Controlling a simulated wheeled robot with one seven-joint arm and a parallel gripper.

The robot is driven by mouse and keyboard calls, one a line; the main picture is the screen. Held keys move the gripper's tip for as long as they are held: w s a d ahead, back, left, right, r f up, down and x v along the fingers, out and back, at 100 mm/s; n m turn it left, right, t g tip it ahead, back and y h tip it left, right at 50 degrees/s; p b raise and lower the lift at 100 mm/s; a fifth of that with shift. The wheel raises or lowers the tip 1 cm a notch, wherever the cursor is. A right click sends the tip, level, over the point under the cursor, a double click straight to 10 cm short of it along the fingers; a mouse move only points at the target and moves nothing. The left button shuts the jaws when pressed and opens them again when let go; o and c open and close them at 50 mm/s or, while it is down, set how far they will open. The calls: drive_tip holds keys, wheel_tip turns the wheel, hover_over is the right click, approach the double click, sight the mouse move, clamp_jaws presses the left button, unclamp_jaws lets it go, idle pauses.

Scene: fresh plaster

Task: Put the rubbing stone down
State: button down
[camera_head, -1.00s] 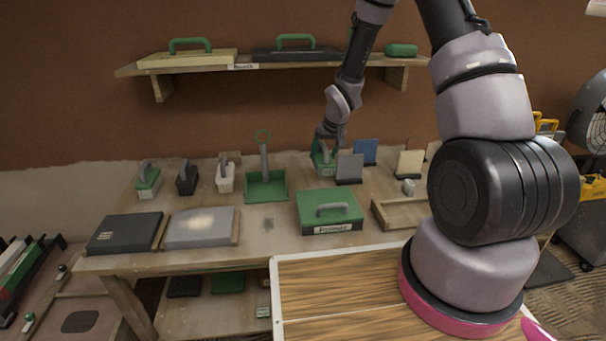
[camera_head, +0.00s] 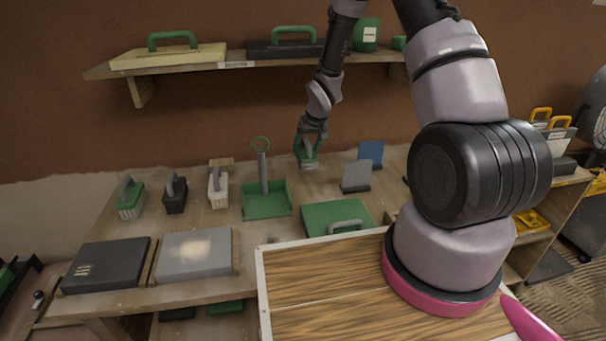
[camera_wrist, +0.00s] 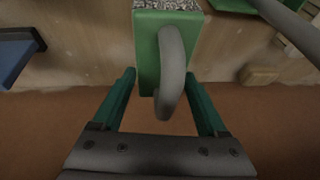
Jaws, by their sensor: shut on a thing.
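The rubbing stone (camera_head: 310,164) is a small green block with a grey loop handle and a speckled gritty face. It is at the back of the workbench (camera_head: 222,278), close to the brown wall. My gripper (camera_head: 307,148) is above it and shut on it. In the wrist view the rubbing stone (camera_wrist: 150,60) lies between my two green fingers (camera_wrist: 162,88), its speckled face at the top edge. I cannot tell whether its underside touches the bench.
A green tray with an upright handle (camera_head: 266,204) stands to the left, a grey upright plate (camera_head: 356,176) and blue one (camera_head: 371,153) to the right. Several handled brushes (camera_head: 174,196) stand further left. A green case (camera_head: 325,215) is in front. A shelf (camera_head: 225,66) hangs above.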

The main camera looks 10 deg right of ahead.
wheel_tip(320, 180, down, 8)
drive_tip(key=shift+f, duration=0.25)
unclamp_jaws()
drive_tip(key=shift+f, duration=0.1)
